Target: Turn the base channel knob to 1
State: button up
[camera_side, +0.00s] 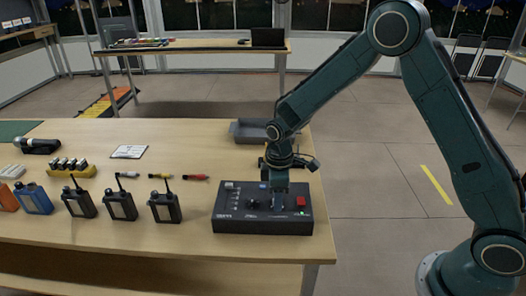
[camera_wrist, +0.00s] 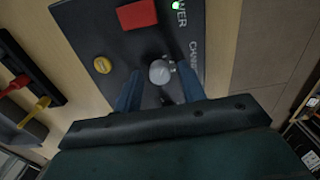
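The base is a dark box (camera_side: 228,222) near the front right edge of the table, with a red button (camera_side: 300,202) and a green light on top. My gripper (camera_side: 279,205) points straight down over the right part of its top. In the wrist view, a grey round knob (camera_wrist: 160,72) stands between the two blue fingers of my gripper (camera_wrist: 159,80), beside the word CHANNEL. A gap shows on each side of the knob, so the gripper looks open around it. The knob's pointer and channel numbers cannot be read. In the side view my fingers hide this knob.
Several handheld radios (camera_side: 120,206) stand left of the base. A grey tray (camera_side: 250,139) sits behind it. The table's right edge is near.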

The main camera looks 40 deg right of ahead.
jog(key=shift+r, duration=0.15)
notch_tip(320, 180, up, 14)
jog(key=shift+f, duration=0.25)
dwell(0.7)
jog(key=shift+r, duration=0.1)
jog(key=s+d+r+m+t, duration=0.3)
jog(key=s+r+m, duration=0.2)
jog(key=s+r, duration=0.7)
jog(key=s+d+m+t, duration=0.2)
jog(key=s+m, duration=0.2)
jog(key=s, duration=1.1)
jog(key=shift+f+t, duration=0.3)
jog(key=shift+f, duration=0.15)
jog(key=shift+w, duration=0.1)
jog(key=shift+c, duration=0.5)
